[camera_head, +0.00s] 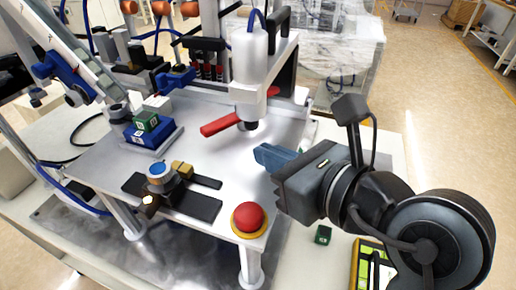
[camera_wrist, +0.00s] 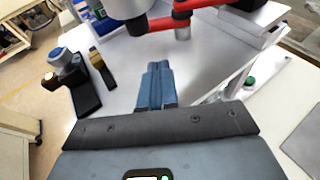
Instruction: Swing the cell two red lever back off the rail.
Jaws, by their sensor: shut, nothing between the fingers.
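A red lever (camera_head: 222,124) sticks out to the left at the foot of a white upright cylinder (camera_head: 250,62) on the steel plate. A shorter red piece shows on the right side of the cylinder. In the wrist view the red lever (camera_wrist: 160,24) crosses the top, beyond my fingertips. My gripper (camera_head: 264,153) is shut and empty, its blue fingers together, in front of and to the right of the lever, apart from it. The fingers also show in the wrist view (camera_wrist: 157,72). I cannot clearly make out the rail or a cell number.
A red stop button (camera_head: 248,217) on a yellow base stands at the plate's front corner. A black fixture with a blue cap (camera_head: 160,171) and stacked blue and green blocks (camera_head: 146,124) stand left. A green cube (camera_head: 323,234) lies below my gripper. The plate's middle is clear.

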